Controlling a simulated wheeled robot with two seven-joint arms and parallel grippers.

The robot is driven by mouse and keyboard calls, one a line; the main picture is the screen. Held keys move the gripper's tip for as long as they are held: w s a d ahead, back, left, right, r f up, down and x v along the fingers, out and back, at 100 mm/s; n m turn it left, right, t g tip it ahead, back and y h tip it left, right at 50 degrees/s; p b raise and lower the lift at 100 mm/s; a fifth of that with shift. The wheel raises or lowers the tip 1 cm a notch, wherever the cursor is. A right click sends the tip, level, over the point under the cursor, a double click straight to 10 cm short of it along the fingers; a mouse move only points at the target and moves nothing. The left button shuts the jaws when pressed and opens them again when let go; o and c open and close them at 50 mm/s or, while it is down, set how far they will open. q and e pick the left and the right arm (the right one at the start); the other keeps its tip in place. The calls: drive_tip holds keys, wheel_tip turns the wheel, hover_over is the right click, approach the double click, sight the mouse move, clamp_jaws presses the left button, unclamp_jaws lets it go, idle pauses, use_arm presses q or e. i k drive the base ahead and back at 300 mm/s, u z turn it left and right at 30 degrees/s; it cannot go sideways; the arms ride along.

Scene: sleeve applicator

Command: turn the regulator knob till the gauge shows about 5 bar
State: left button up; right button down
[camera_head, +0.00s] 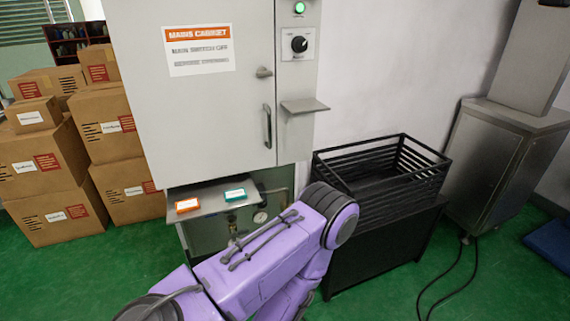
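A small round pale dial (260,217), which looks like the gauge, sits low under the cabinet's shelf, just above my purple arm. It is too small to read a needle or a value. Dim small fittings show to its left, and I cannot tell whether the regulator knob is among them. My purple arm crosses the lower middle of the picture and covers the area below and right of the dial. Neither gripper's fingers show; they are hidden or outside the view.
A grey mains cabinet (210,110) stands above. Its shelf (208,194) holds an orange box (187,205) and a teal box (235,195). A black wire crate (425,175) stands right, with a cable (448,290) on the floor. Cartons (40,170) stack at left.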

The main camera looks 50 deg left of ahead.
sight(264, 204)
drive_tip(key=i, duration=0.95)
drive_tip(key=u, duration=1)
